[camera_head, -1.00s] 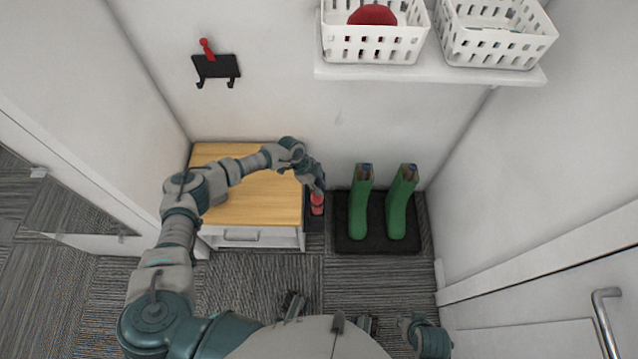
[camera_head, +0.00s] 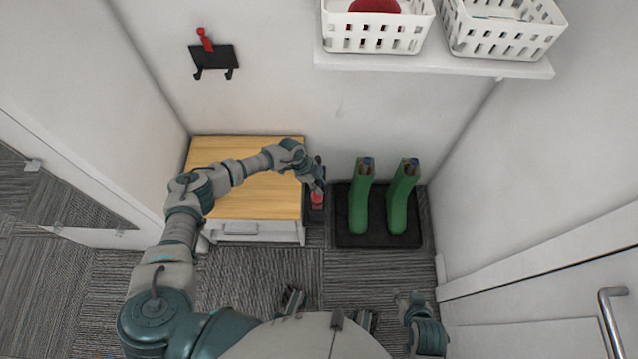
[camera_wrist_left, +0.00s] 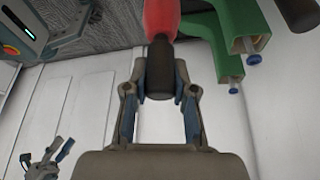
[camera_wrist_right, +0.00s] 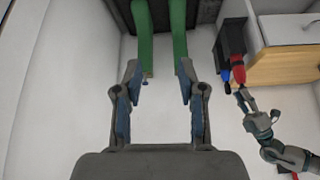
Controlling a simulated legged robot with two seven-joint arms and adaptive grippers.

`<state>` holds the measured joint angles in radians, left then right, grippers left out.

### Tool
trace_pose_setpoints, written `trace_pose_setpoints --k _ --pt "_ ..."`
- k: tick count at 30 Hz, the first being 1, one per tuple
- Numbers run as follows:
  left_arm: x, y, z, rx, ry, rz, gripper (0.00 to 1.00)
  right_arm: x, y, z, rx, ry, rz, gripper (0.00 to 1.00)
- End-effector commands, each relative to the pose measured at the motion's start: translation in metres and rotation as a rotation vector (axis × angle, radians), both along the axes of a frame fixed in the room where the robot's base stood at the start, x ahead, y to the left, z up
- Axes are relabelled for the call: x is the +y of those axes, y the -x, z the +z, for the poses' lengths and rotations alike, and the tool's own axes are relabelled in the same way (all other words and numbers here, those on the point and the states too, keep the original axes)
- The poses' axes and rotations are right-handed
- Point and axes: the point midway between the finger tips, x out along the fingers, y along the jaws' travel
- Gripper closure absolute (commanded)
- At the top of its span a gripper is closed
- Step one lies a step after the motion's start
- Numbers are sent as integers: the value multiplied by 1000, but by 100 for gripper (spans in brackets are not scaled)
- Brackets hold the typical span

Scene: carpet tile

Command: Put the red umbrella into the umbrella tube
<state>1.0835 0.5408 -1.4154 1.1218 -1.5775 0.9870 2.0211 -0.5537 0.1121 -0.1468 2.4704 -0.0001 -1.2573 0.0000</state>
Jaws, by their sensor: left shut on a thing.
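The red umbrella (camera_head: 317,199) points downward beside the cabinet. Its dark handle (camera_wrist_left: 160,72) is between the fingers of my left gripper (camera_head: 319,184), which is shut on it. The dark umbrella tube (camera_head: 316,216) stands on the floor between the cabinet and the boot mat. In the right wrist view the tube (camera_wrist_right: 232,38) lies directly beyond the red part (camera_wrist_right: 238,74). The umbrella's lower end is hidden and seems to be inside the tube's mouth; its depth cannot be told. My right gripper (camera_wrist_right: 157,100) is open and empty, away from the tube.
A wood-topped white cabinet (camera_head: 255,195) stands left of the tube. Green boots (camera_head: 361,200) stand on a black mat (camera_head: 380,241) to the right. White baskets (camera_head: 374,37) sit on a wall shelf (camera_head: 440,63). A black hook rack (camera_head: 213,59) hangs on the wall.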

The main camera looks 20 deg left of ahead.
Motion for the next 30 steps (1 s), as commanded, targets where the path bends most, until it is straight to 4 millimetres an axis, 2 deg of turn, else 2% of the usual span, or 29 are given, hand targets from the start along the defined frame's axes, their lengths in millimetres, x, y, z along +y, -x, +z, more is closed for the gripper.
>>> trace_pose_setpoints --k 30 --pt "0 0 -40 0 1 -1 100 16 -51 18 -280 -67 6 60"
